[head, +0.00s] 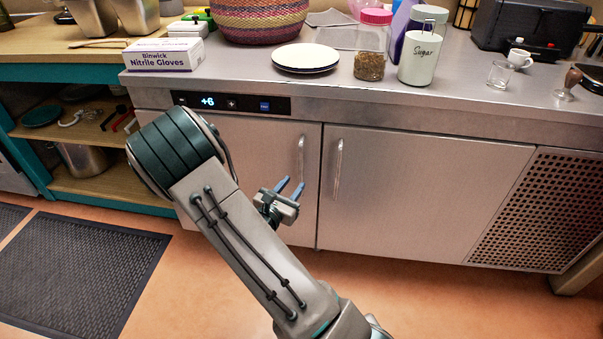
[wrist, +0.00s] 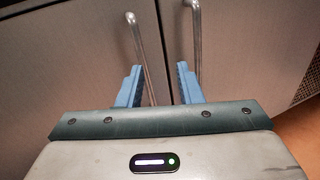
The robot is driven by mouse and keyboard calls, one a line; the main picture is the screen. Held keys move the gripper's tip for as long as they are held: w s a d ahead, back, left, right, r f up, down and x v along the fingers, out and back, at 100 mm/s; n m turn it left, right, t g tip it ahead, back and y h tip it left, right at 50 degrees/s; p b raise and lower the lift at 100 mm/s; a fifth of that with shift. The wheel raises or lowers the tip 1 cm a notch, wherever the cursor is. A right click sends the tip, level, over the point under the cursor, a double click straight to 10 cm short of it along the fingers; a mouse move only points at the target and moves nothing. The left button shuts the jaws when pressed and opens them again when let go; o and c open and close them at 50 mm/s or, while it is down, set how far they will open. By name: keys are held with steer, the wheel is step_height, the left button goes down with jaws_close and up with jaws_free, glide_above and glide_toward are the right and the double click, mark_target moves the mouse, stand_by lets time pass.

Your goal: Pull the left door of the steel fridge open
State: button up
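The steel fridge stands under a counter, and its left door (head: 262,150) is shut, flush with the right door (head: 425,185). The left door's upright bar handle (head: 301,155) is near its right edge; it also shows in the wrist view (wrist: 138,40). My gripper (head: 291,186) is open in front of the left door, near the handle's lower end. In the wrist view, the left handle appears between the two blue fingers (wrist: 158,68), nearer the left one, with no clear contact. My arm covers part of the left door.
The right door's handle (head: 338,165) stands close beside the left one and passes near my right finger in the wrist view (wrist: 196,40). A perforated vent panel (head: 535,215) is at the right. The orange floor (head: 420,300) before the right door is clear. A dark mat (head: 80,270) lies left.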

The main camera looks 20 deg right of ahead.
mark_target(301, 164)
steer(key=w+d+f, duration=0.1)
steer(key=w+d, duration=0.1)
steer(key=w, duration=0.1)
steer(key=w+d+n+t+b, duration=0.1)
steer(key=w+d, duration=0.2)
steer(key=w, duration=0.1)
steer(key=w+d+f+n+y+b, duration=0.1)
steer(key=w+d, duration=0.2)
steer(key=w, duration=0.1)
steer(key=shift+w+d+f+t, duration=0.1)
steer(key=shift+f+t, duration=0.25)
steer(key=shift+t, duration=0.05)
jaws_close()
